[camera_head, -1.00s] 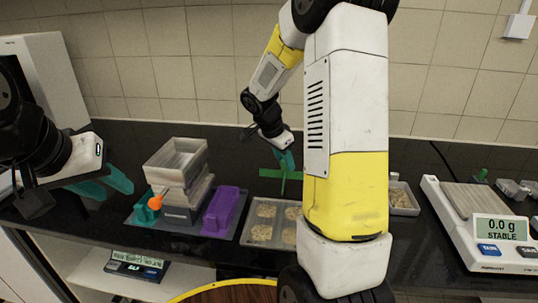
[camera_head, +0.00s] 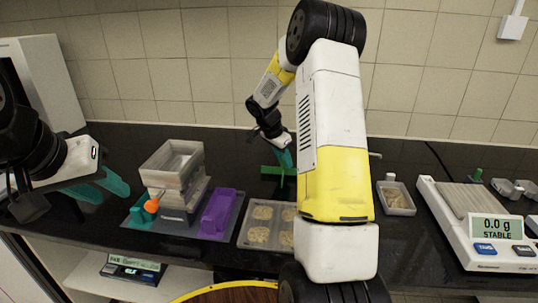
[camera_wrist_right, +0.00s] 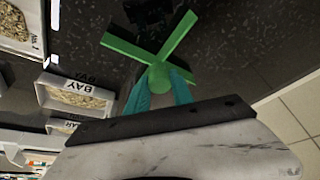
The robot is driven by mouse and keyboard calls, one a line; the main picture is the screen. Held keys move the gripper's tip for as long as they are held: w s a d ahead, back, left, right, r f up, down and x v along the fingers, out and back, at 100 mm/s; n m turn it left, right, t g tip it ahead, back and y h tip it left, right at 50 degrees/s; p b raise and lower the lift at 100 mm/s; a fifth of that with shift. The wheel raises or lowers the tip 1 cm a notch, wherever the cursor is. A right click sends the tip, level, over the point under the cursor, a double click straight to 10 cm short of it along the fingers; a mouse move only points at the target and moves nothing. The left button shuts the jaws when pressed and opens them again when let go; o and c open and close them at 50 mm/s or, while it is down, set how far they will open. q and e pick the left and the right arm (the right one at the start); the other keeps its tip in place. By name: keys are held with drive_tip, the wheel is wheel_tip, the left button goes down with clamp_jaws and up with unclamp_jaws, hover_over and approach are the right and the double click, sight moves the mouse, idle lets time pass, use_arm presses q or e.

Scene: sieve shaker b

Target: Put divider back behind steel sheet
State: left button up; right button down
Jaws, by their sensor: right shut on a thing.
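The divider (camera_head: 279,171) is a green cross with a round knob. My right gripper (camera_head: 284,157) is shut on its knob, which the right wrist view shows between the teal fingers (camera_wrist_right: 158,82). The divider (camera_wrist_right: 141,47) is over the dark counter, just behind the steel sheet (camera_head: 243,240) in the head view. Whether it touches the counter I cannot tell. The sheet carries several piles of grain, and part of it shows in the wrist view (camera_wrist_right: 40,47). My right arm hides its right end. My left gripper (camera_head: 106,190) is open and empty at the left.
A stack of grey sieve boxes (camera_head: 172,170) with an orange knob stands left of a purple block (camera_head: 218,212). A small tray of grain (camera_head: 397,198) and a white balance (camera_head: 470,215) reading 0.0 g stand to the right. The tiled wall (camera_head: 210,75) closes off the back.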

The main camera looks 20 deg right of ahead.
drive_tip(key=shift+f, duration=0.15)
drive_tip(key=c, duration=1.1)
unclamp_jaws()
drive_tip(key=v, duration=1.2)
drive_tip(key=s+a+r+n+t+y, duration=0.1)
drive_tip(key=s+a+r+n, duration=0.25)
drive_tip(key=s, duration=0.35)
drive_tip(key=s+a+r+n+t+y, duration=0.1)
drive_tip(key=s+a+r+n+y, duration=0.15)
drive_tip(key=s+r, duration=0.35)
drive_tip(key=s+a+n+t+y, duration=0.1)
drive_tip(key=s+a+n, duration=0.2)
drive_tip(key=s, duration=0.5)
drive_tip(key=s+a+n+t+y, duration=0.1)
drive_tip(key=s+a+n+y, duration=0.1)
drive_tip(key=s+n, duration=0.3)
drive_tip(key=s+a, duration=0.1)
drive_tip(key=s, duration=0.2)
drive_tip(key=shift+s+a+n+t, duration=0.2)
drive_tip(key=shift+s+n+t, duration=0.2)
